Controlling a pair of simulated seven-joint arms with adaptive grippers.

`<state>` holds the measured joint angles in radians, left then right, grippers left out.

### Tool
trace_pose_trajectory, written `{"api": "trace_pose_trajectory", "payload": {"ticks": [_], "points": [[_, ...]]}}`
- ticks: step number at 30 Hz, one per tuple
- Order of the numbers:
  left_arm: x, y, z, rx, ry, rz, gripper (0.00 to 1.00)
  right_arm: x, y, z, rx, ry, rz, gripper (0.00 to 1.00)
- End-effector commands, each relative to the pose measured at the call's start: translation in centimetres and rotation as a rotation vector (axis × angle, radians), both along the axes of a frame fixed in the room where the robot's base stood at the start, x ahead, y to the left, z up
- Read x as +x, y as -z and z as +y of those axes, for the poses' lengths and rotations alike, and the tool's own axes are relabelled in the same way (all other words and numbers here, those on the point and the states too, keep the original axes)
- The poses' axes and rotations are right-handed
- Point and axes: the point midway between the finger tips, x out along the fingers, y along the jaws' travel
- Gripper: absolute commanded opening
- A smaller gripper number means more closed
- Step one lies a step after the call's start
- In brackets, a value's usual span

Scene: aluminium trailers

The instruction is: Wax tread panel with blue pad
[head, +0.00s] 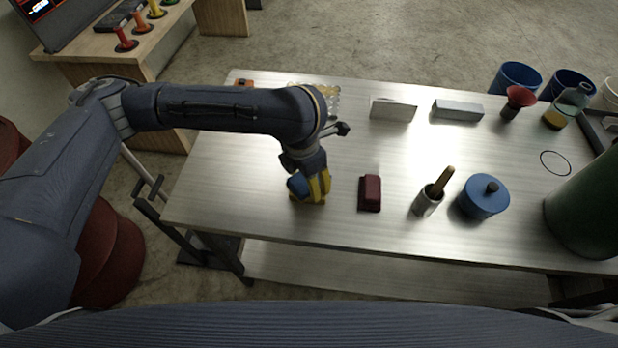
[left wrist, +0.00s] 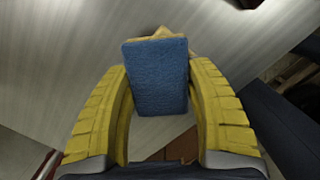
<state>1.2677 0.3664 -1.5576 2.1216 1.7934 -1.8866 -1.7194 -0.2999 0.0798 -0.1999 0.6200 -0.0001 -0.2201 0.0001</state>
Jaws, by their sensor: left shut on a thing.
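The blue pad (head: 297,185) is between the yellow fingers of my left gripper (head: 312,190), low over the front left part of the table. In the left wrist view, the pad (left wrist: 157,75) fills the gap between the curved fingers of the left gripper (left wrist: 160,112), and a tan piece shows behind its far edge. I cannot tell whether the pad touches the table. A pale patterned panel (head: 328,94), likely the tread panel, lies at the back of the table, partly hidden by my left forearm. My right gripper is not in view.
On the metal table (head: 250,205), a dark red block (head: 370,193) lies just right of the gripper. Further right are a grey cup (head: 426,203) with a wooden handle, a blue lidded pot (head: 484,199) and a big green cylinder (head: 588,210). Two pale blocks stand behind.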

Motion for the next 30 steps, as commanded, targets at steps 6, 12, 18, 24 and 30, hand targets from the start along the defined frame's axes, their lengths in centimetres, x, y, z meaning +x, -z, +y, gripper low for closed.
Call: {"api": "trace_pose_trajectory", "payload": {"ticks": [6,12,18,24,30], "points": [[0.0,-1.2,0.0,0.000,0.001,0.000,0.33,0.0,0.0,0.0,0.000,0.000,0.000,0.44],[0.0,-2.6,0.0,0.000,0.001,0.000,0.33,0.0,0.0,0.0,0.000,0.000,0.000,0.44],[0.0,-3.9,0.0,0.001,0.001,-0.001,0.33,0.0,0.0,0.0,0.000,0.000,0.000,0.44],[0.0,-5.3,0.0,0.000,0.000,0.000,0.33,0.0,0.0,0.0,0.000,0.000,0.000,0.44],[0.0,-6.4,0.0,0.000,0.001,0.000,0.33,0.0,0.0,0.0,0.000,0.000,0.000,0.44]]}}
